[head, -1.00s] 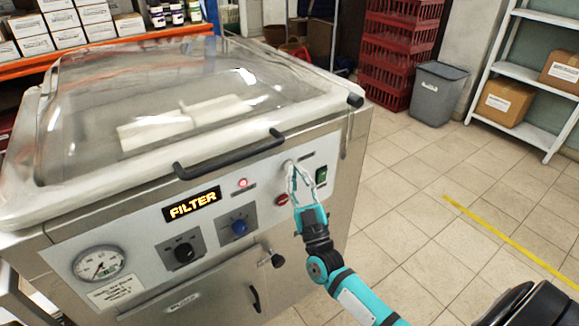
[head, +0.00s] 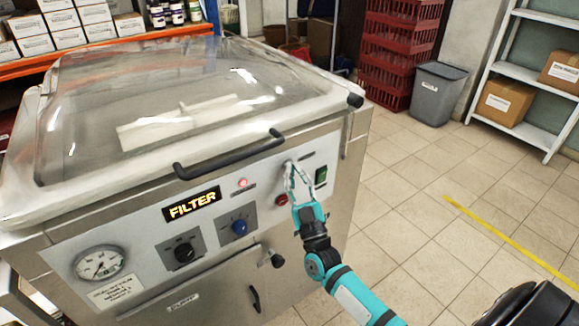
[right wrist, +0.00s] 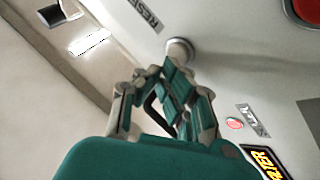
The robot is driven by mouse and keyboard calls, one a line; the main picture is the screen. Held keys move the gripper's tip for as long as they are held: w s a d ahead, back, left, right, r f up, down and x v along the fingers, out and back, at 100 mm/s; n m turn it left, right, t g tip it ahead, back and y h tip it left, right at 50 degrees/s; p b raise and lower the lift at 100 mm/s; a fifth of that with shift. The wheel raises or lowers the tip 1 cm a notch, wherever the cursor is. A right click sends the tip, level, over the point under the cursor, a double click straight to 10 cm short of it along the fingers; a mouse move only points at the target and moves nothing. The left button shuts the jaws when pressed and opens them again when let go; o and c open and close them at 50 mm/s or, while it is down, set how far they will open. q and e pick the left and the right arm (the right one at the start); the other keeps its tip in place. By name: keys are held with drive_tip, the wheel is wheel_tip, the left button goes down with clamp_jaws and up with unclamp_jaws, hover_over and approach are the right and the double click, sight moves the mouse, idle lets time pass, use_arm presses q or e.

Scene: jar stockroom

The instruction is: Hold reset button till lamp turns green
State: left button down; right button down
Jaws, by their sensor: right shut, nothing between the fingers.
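The reset button (right wrist: 180,50) is a round silver button beside a RESET label (right wrist: 142,14) on the machine's front panel. My right gripper (head: 290,168) is shut and empty, with its fingertips at that button. In the right wrist view its tips (right wrist: 177,68) overlap the button's near edge; I cannot tell how far the button is pressed. The lamp (head: 242,184) glows red above the display (head: 192,204), which reads FILTER. The lamp also shows red in the right wrist view (right wrist: 235,124). My left gripper is not in view.
A red button (head: 281,200) and a green switch (head: 321,176) sit close to the gripper. The lid handle (head: 230,155) juts out above the panel. Two knobs and a gauge (head: 99,263) are further left. Tiled floor on the right is open.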

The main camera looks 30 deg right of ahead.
drive_tip(key=shift+w, duration=0.4)
idle(0.3)
drive_tip(key=shift+s, duration=0.15)
idle(1.7)
drive_tip(key=shift+s+p, duration=0.4)
drive_tip(key=shift+s, duration=0.3)
drive_tip(key=s+p, duration=0.2)
drive_tip(key=s, duration=0.3)
drive_tip(key=shift+d, duration=0.2)
idle(0.6)
